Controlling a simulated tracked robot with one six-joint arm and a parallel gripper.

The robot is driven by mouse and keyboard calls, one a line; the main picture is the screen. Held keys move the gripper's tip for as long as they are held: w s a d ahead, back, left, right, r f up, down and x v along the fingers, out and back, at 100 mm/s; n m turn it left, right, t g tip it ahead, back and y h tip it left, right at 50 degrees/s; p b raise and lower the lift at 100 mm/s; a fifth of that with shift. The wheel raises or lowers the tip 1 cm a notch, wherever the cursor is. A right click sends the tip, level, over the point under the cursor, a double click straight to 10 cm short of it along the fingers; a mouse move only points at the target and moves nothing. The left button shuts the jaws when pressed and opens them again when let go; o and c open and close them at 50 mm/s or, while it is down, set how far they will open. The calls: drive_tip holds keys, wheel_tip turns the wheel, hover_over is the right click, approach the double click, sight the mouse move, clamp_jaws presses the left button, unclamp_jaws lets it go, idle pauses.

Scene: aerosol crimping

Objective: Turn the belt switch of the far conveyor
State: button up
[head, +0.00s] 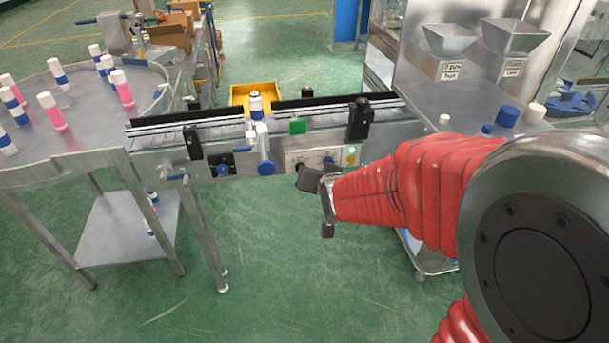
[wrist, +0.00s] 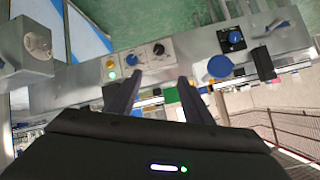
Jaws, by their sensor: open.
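A metal conveyor (head: 215,140) runs across the middle of the head view. Its front has a pale control panel (head: 310,159) with a blue knob (head: 328,160), a black knob and a lit green lamp (head: 351,150). The wrist view also shows this blue knob (wrist: 130,59) and the black knob (wrist: 159,49). Another blue rotary switch (head: 222,170) sits on a black plate farther left. No label tells which is the belt switch. My gripper (head: 318,204) is open and empty, in front of the panel. In the wrist view its fingers (wrist: 160,79) point toward the panel, apart from the knobs.
A blue round handwheel (head: 265,165) sticks out between the switch and the panel. A white-and-blue can (head: 256,106) stands on the belt. A round table (head: 95,145) with several cans is at left, a hopper machine (head: 480,85) at right. The floor in front is clear.

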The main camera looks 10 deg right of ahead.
drive_tip(key=s+r+n+g, duration=0.2)
drive_tip(key=s+r+g, duration=0.1)
drive_tip(key=s, duration=0.9)
drive_tip(key=s+r+n+g, duration=0.2)
drive_tip(key=s+r, duration=0.3)
drive_tip(key=s, duration=0.8)
drive_tip(key=shift+s+n+g, duration=0.3)
drive_tip(key=shift+g, duration=0.1)
drive_tip(key=shift+d, duration=0.1)
